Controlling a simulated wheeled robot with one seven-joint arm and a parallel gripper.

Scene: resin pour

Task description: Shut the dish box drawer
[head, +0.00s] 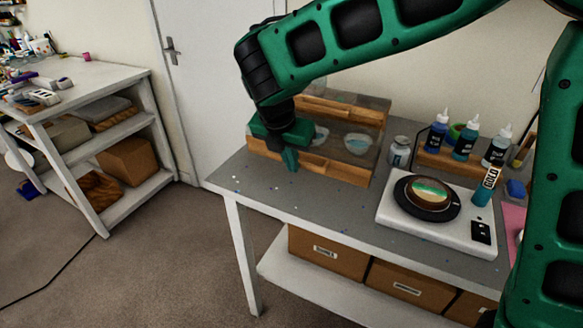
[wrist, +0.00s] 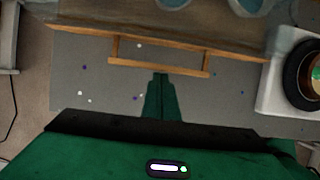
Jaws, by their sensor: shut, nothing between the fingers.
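The dish box (head: 376,106) is a wooden box with see-through parts at the back left of the grey table. Its drawer (head: 345,170) has a wooden front facing me and appears pulled out, with pale blue bowls (head: 358,144) visible in it. In the wrist view the drawer's wooden bar handle (wrist: 185,69) runs across the picture, with bowls (wrist: 172,3) behind it. My gripper (head: 291,165) is shut and empty in front of the drawer front. In the wrist view its fingertips (wrist: 160,76) are right at the handle's middle; I cannot tell whether they touch.
A white scale (head: 388,222) with a round black dish stands right of the box. A jar (head: 399,152) and several dropper bottles (head: 464,142) stand behind it. Small flecks dot the table's left front. A shelf unit (head: 118,128) stands far left; floor lies between.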

